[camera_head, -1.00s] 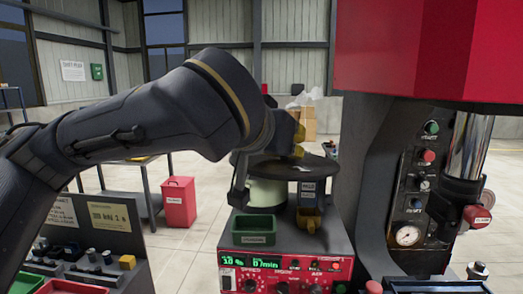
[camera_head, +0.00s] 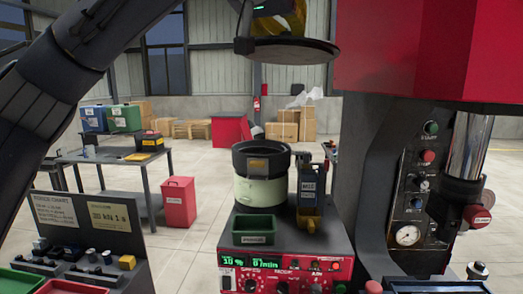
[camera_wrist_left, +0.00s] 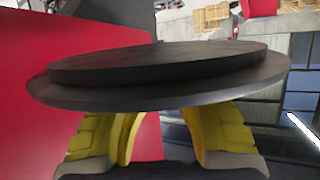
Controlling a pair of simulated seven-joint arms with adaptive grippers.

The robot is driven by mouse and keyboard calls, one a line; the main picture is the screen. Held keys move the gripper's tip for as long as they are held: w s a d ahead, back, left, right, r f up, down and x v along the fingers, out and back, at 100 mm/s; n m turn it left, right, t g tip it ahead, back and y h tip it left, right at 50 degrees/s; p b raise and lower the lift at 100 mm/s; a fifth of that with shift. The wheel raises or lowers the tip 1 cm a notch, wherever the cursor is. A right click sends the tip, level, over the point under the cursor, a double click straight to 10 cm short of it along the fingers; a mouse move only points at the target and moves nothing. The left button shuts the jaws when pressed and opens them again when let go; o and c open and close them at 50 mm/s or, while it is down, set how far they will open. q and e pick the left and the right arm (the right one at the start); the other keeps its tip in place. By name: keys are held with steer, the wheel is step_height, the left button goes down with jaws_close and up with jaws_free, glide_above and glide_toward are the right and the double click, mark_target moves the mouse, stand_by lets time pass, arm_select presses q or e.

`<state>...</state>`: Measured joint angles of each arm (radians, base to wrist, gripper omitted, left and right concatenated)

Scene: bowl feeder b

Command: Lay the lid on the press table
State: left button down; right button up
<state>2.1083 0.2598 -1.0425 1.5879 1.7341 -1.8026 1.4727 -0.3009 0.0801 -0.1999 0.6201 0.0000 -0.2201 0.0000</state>
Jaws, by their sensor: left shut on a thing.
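The lid (camera_head: 290,50) is a dark round disc. My left gripper (camera_head: 279,22) is shut on it and holds it in the air, nearly level, well above the bowl feeder (camera_head: 262,190). The left wrist view shows the lid (camera_wrist_left: 165,72) across the yellow fingers of the left gripper (camera_wrist_left: 163,125). The feeder's bowl has a black rim and a pale green body, and stands uncovered on its red-fronted control unit. The press table (camera_head: 435,285) shows only as a dark edge at the bottom right, below the press. My right gripper is not in view.
The red press head (camera_head: 430,50) and dark press column (camera_head: 365,180) stand right of the lid. A green tray (camera_head: 253,230) and a blue-and-yellow unit (camera_head: 310,200) sit by the bowl. A parts rack (camera_head: 90,235) stands at the lower left.

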arm_select(q)
steer(key=shift+m+g+h, duration=0.7)
steer(key=shift+m+h, duration=0.1)
steer(key=w+r, duration=0.1)
steer(key=w, duration=0.3)
steer(key=w+r, duration=0.1)
steer(key=w, duration=0.2)
steer(key=shift+a+r, duration=0.35)
steer(key=w+a+f+m+g+h, duration=0.2)
steer(key=w+a+f+m, duration=0.1)
steer(key=w+f, duration=1.6)
steer(key=shift+w+a+h, duration=0.4)
steer(key=shift+w+a, duration=0.25)
steer(key=shift+f, duration=4.8)
steer(key=c, duration=1.4)
jaws_free()
